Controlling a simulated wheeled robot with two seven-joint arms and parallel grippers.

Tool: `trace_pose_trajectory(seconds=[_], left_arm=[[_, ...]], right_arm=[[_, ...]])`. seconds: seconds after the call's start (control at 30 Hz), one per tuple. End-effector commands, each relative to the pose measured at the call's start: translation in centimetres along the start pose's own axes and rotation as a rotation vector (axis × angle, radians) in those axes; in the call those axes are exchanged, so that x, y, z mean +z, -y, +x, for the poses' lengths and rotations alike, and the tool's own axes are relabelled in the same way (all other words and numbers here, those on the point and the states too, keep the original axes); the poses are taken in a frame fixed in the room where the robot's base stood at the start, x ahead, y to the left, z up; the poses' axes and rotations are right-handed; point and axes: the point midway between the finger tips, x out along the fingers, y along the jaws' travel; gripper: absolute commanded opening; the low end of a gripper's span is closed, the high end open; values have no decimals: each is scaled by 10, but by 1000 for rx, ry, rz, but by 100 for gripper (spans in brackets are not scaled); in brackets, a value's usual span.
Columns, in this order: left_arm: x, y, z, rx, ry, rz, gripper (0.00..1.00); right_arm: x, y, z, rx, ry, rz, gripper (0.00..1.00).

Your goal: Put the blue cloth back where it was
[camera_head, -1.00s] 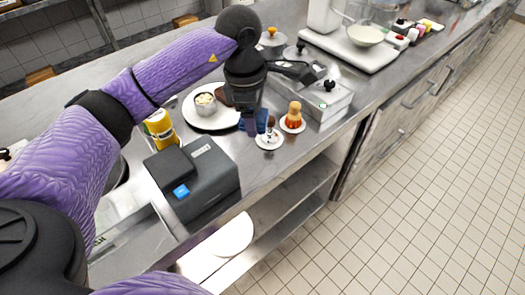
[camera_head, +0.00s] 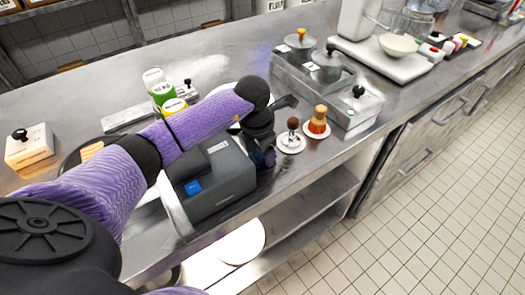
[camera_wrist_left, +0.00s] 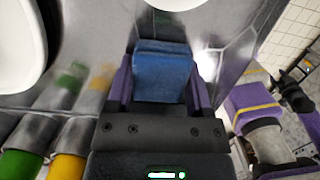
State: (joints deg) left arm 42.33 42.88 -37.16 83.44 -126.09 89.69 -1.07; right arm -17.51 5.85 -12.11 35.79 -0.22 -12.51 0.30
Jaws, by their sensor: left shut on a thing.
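My left gripper (camera_head: 264,158) is low over the counter, between the dark grey printer-like machine and the small white coasters. In the left wrist view, its purple fingers (camera_wrist_left: 160,92) are shut on the blue cloth (camera_wrist_left: 161,72), a folded blue block sticking out beyond the fingertips. In the head view the cloth is mostly hidden by the gripper and hard to make out. I cannot tell whether it touches the counter. My right gripper is not clearly seen in either view.
The grey machine (camera_head: 215,180) stands close to the left of my gripper. A shaker with a brown knob (camera_head: 292,128) and an orange-topped one (camera_head: 318,122) stand to its right. A white plate (camera_head: 229,90) is partly behind my arm.

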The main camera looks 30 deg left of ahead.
Motion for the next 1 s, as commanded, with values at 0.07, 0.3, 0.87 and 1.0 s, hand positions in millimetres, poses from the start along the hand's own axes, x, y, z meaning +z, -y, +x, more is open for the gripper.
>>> trace_pose_trajectory(seconds=[0.07, 0.3, 0.87, 1.0], left_arm=[[0, 0, -1, 0, 0, 0, 0], [0, 0, 2, 0, 0, 1, 88], [1, 0, -23, 1, 3, 3, 100], [2, -1, -66, 3, 6, 3, 100]], right_arm=[[0, 0, -1, 0, 0, 0, 59], [0, 0, 1, 0, 1, 0, 59], [-1, -1, -9, 2, -2, -1, 59], [-2, -2, -20, 4, -5, -2, 59]])
